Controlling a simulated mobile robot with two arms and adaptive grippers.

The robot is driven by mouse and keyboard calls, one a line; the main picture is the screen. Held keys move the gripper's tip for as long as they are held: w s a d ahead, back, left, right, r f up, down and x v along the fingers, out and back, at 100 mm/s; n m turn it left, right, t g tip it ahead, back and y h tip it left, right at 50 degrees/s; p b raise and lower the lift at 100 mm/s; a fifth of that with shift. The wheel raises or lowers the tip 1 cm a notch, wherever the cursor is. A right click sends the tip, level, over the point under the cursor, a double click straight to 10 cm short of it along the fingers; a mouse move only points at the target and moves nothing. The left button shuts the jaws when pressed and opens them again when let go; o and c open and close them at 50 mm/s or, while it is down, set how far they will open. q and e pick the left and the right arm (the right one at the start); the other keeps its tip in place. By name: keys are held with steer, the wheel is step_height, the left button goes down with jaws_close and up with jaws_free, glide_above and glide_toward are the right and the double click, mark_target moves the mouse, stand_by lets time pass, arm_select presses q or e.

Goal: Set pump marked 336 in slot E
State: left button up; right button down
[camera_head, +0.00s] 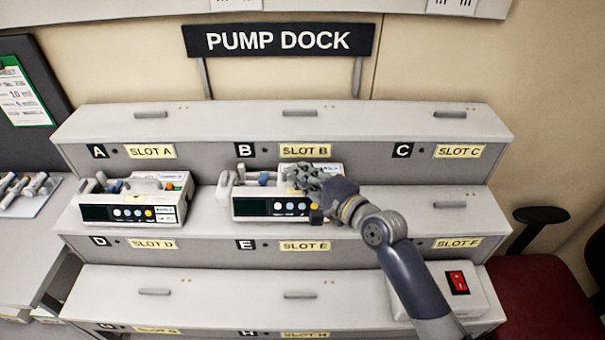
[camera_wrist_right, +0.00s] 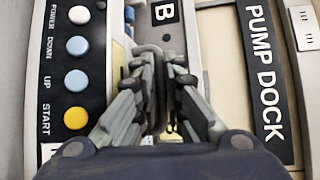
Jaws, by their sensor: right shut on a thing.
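A white pump (camera_head: 270,207) with a dark display and coloured buttons is at the middle tier, directly above the SLOT E label (camera_head: 305,246). I cannot read its number, nor tell whether it rests on the tier or is just above it. My right gripper (camera_head: 310,180) reaches over its right part from above. In the right wrist view, my right gripper (camera_wrist_right: 162,75) is shut on the pump's grey handle, beside the pump's button panel (camera_wrist_right: 77,70). My left gripper is out of view.
A similar pump (camera_head: 130,202) stands above the SLOT D label (camera_head: 153,244). The middle tier (camera_head: 450,205) is clear above SLOT F. The top tier (camera_head: 370,120) is empty. A white box with a red switch (camera_head: 458,282) sits at lower right. A red chair (camera_head: 545,295) stands beyond.

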steer(key=shift+f+b, duration=0.7)
steer(key=shift+f, duration=0.45)
stand_by(1.7)
steer(key=c, duration=1.6)
jaws_free()
steer(key=shift+s, duration=0.1)
steer(key=shift+f, duration=0.15)
steer(key=shift+f, duration=0.3)
steer(key=v, duration=1.2)
steer(key=shift+r, duration=0.3)
